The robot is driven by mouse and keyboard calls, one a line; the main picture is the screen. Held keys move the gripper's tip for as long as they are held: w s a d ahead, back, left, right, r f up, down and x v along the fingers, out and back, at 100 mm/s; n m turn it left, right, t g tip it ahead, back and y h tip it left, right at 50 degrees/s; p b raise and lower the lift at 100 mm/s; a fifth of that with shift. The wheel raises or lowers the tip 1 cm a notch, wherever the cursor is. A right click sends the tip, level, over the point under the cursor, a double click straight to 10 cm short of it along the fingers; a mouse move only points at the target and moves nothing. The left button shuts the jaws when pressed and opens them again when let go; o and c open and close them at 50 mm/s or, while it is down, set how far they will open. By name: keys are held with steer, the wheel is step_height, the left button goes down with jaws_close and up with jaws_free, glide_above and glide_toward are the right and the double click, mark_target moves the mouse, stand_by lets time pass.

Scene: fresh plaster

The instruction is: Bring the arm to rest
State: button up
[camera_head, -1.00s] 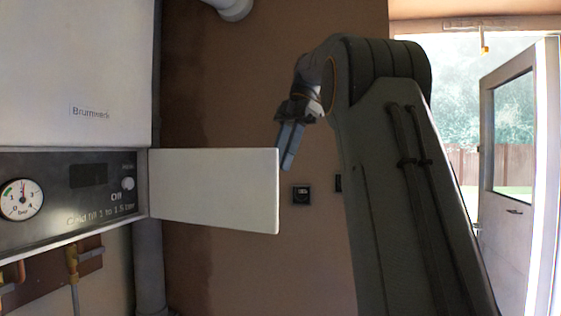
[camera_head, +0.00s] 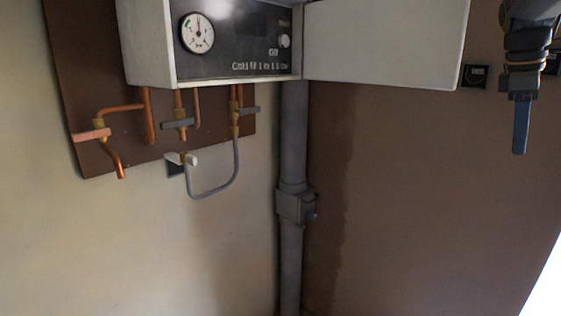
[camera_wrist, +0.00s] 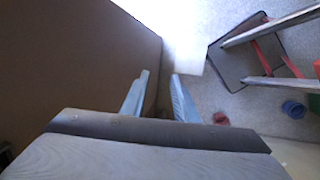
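My gripper (camera_head: 521,125) hangs at the upper right of the head view, with its blue fingers pointing down in front of the brown wall. It is apart from the boiler's open white flap (camera_head: 385,42). In the wrist view my gripper (camera_wrist: 160,88) shows two blue fingers with a clear gap between them, and nothing is held. Most of my arm is out of the head view.
The boiler panel (camera_head: 235,42) has a gauge (camera_head: 197,33), with copper pipes (camera_head: 150,118) below and a grey pipe (camera_head: 293,140) beside it. The wrist view shows a stepladder (camera_wrist: 270,82), a blue bucket (camera_wrist: 293,108) and a red object (camera_wrist: 221,118) on the floor.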

step_height(320, 180, down, 16)
steer(key=s+d+f+m+t+h+b, duration=0.1)
steer(key=s+d+m+t+h+b, duration=0.15)
steer(key=b, duration=0.35)
steer(key=s+a+f+m+y+p, duration=0.1)
steer(key=s+a+f+p, duration=0.15)
steer(key=a, duration=0.55)
steer(key=s+a+f+m+y+p, duration=0.1)
steer(key=a+f+m+p, duration=0.15)
steer(key=a, duration=0.65)
steer(key=s+a+f+m+y+p, duration=0.1)
steer(key=a+f+y+p, duration=0.15)
steer(key=a, duration=0.55)
steer(key=s+a+f+m+g+p, duration=0.1)
steer(key=s+a+f+m+p, duration=0.1)
steer(key=s+a+p, duration=0.2)
steer(key=s+a, duration=0.3)
steer(key=a, duration=0.3)
steer(key=shift+s+a+y, duration=0.15)
steer(key=shift+s+y, duration=0.1)
steer(key=shift+y, duration=0.15)
steer(key=shift+a, duration=0.1)
